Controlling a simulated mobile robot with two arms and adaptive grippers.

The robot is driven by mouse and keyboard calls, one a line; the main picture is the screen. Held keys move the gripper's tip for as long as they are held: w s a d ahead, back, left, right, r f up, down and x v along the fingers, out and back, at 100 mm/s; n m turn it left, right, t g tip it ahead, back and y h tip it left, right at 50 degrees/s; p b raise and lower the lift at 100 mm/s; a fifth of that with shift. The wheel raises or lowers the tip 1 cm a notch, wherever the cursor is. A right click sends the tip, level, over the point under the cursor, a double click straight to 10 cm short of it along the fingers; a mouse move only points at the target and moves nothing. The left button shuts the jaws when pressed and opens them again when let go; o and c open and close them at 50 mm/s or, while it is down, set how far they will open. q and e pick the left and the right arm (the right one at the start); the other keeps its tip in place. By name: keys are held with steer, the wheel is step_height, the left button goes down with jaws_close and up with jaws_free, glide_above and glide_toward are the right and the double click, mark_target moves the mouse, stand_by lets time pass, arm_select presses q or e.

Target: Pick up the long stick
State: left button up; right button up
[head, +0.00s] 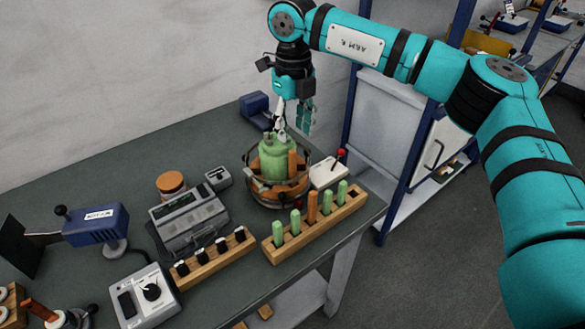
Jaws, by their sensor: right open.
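A wooden rack (318,229) near the right end of the table holds several upright green sticks (295,222). An orange-brown stick (312,207) stands among them, a little taller than its neighbours. Another orange-brown upright piece (292,164) shows beside a green bottle-like container (275,160) in a round dark holder. I cannot tell for certain which is the long stick. My right gripper (292,122) points down above and behind the green container, open, with no stick visible in it. Whether its fingertips touch the container is unclear. My left gripper is not in view.
A grey device (188,222), a wooden rack with black-topped pieces (213,258) and a white box with a knob (146,294) stand left of the stick rack. A white box with a red-tipped lever (329,172) is right of the holder. A wall borders the back.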

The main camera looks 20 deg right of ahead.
mark_target(293, 152)
steer(key=shift+f, duration=0.75)
step_height(293, 152, down, 5)
steer(key=shift+r+p, duration=0.1)
steer(key=shift+p, duration=1.1)
steer(key=shift+f, duration=0.3)
jaws_close()
